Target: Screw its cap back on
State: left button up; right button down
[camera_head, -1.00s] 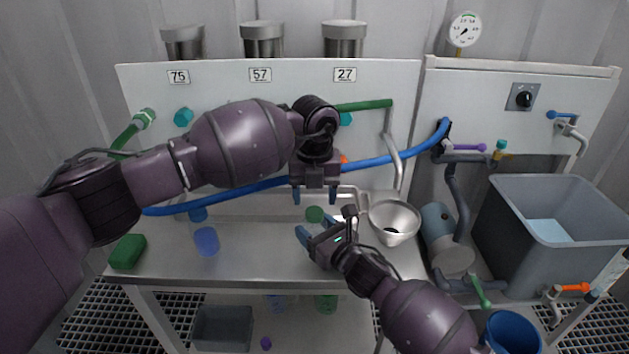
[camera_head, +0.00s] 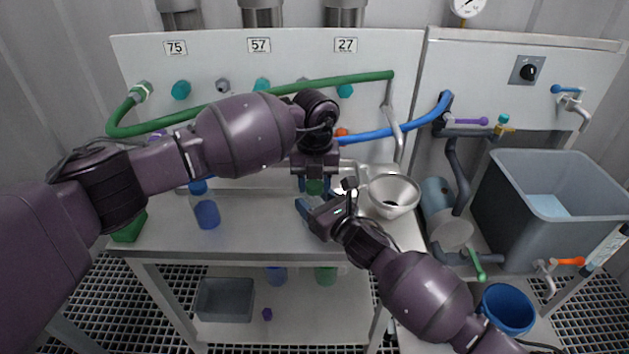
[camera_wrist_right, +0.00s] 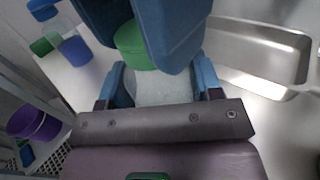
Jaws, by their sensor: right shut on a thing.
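A pale, translucent bottle (camera_wrist_right: 160,90) is between the fingers of my right gripper (camera_wrist_right: 158,84), which is shut on it over the bench. In the head view my right gripper (camera_head: 316,208) largely hides this bottle. A green cap (camera_wrist_right: 130,45) is at the bottle's top; I cannot tell whether it is seated. My left gripper (camera_head: 318,184) points down from above, with one blue finger on each side of the cap. Its fingers look spread, with a gap to the cap in the head view.
A blue hose (camera_head: 370,135) runs behind.

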pick_arm(q)
jog(key=shift+c, duration=0.8)
jog(key=m, duration=1.2)
jog(key=o, duration=1.1)
jog(key=shift+r, duration=0.1)
notch_tip(320, 180, up, 12)
pick_arm(e)
jog(key=shift+c, duration=1)
grip_release()
